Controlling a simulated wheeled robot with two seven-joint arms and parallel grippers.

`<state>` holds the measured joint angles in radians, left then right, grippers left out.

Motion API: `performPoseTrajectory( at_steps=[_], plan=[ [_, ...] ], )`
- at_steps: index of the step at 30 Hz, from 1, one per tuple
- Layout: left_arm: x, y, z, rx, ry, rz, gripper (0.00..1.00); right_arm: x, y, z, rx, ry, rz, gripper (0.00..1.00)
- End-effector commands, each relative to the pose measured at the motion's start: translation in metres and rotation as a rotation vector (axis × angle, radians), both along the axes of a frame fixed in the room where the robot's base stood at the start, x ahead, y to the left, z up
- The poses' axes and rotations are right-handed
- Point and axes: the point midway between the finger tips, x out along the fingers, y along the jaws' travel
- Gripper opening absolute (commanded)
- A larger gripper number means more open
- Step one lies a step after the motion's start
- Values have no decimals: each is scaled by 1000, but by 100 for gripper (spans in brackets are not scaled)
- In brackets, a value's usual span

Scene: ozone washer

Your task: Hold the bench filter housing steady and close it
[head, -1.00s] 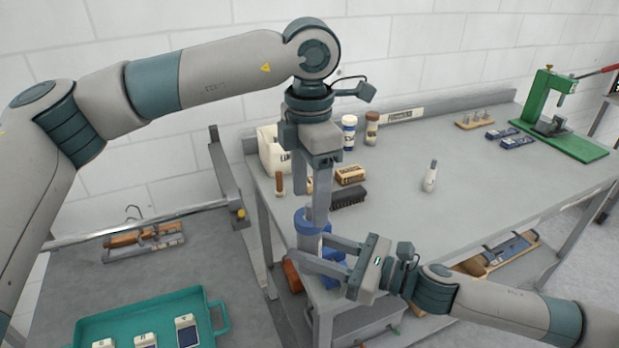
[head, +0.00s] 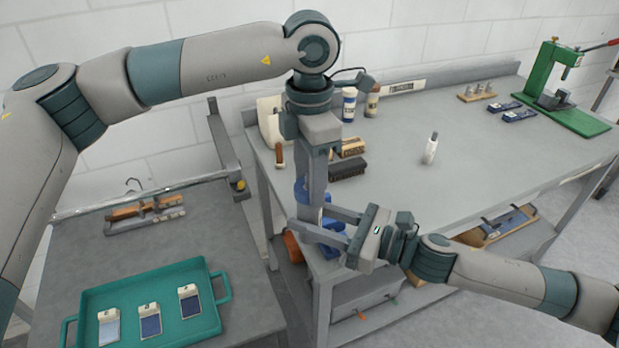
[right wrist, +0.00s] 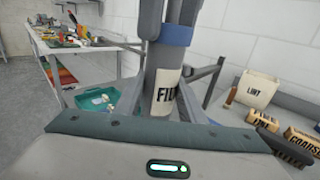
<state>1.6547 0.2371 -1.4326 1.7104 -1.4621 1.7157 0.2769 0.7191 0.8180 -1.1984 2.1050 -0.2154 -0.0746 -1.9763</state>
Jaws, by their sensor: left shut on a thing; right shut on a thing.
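My right gripper (head: 309,217) reaches in from the right, level and lower down, and is shut around the housing's body.
A white bottle (head: 431,148) and green press (head: 565,90) are farther right. A teal tray (head: 215,325) with cards lies on the left table.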

Motion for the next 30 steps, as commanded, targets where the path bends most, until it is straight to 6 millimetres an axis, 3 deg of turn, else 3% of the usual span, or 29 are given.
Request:
performPoseTrajectory(
  at_steps=[3, 4, 6, 20, 30],
  plan=[
    [1, 1, 0, 1, -2, 2, 17, 0, 0, 1, 1, -2, 2, 0],
    [1, 1, 0, 1, -2, 2, 49, -1, 0, 1, 1, -2, 2, 0],
    [1, 1, 0, 1, -2, 2, 65, 0, 0, 1, 1, -2, 2, 0],
    [1, 0, 6, 0, -2, 1, 66, 0, 0, 1, 0, -1, 1, 0],
    [2, 0, 50, 0, -4, 3, 66, 0, 0, 1, 0, -1, 1, 0]
  ],
)
